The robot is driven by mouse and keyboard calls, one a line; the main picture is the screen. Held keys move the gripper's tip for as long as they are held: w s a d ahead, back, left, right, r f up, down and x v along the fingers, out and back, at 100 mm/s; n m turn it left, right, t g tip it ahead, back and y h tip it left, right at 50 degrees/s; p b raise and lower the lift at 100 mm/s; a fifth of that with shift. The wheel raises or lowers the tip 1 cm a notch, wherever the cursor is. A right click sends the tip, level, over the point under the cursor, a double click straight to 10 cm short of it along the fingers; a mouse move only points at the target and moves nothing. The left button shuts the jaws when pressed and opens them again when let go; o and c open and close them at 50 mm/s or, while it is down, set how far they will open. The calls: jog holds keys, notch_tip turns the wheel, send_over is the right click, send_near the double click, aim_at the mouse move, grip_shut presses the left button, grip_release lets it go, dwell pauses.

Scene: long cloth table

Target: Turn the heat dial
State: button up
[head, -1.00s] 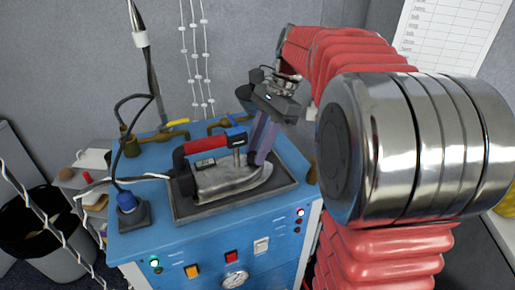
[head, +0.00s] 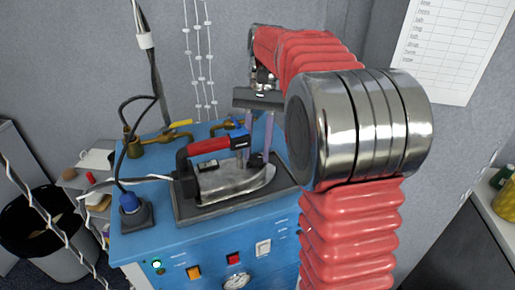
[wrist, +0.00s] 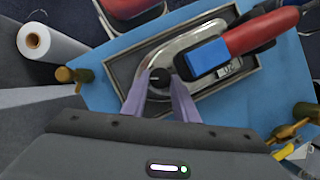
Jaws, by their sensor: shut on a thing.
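The iron (head: 225,182) rests on a dark tray (head: 190,216) on the blue machine, with a red handle (head: 208,146) and a blue block (head: 239,140) at the handle's front. The heat dial (wrist: 160,76) is a small black knob with a light mark, on the iron's metal top in the wrist view. My gripper (head: 257,160) points down over the iron's front part. In the wrist view its two pale purple fingers (wrist: 160,92) stand either side of the dial and are shut on it. The fingers partly hide the dial in the head view.
The handle and blue block are close beside my fingers. Brass valves (head: 133,144) and pipes stand behind the tray. The front panel has switches and a gauge (head: 236,281).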

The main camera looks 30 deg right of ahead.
jog(key=shift+a+n, duration=0.1)
jog(key=shift+n, duration=0.3)
jog(key=o, duration=1.1)
jog(key=shift+c, duration=0.2)
jog(key=shift+w+r, duration=0.1)
jog(key=v, duration=0.7)
jog(key=shift+w+r, duration=0.1)
jog(key=shift+w, duration=0.05)
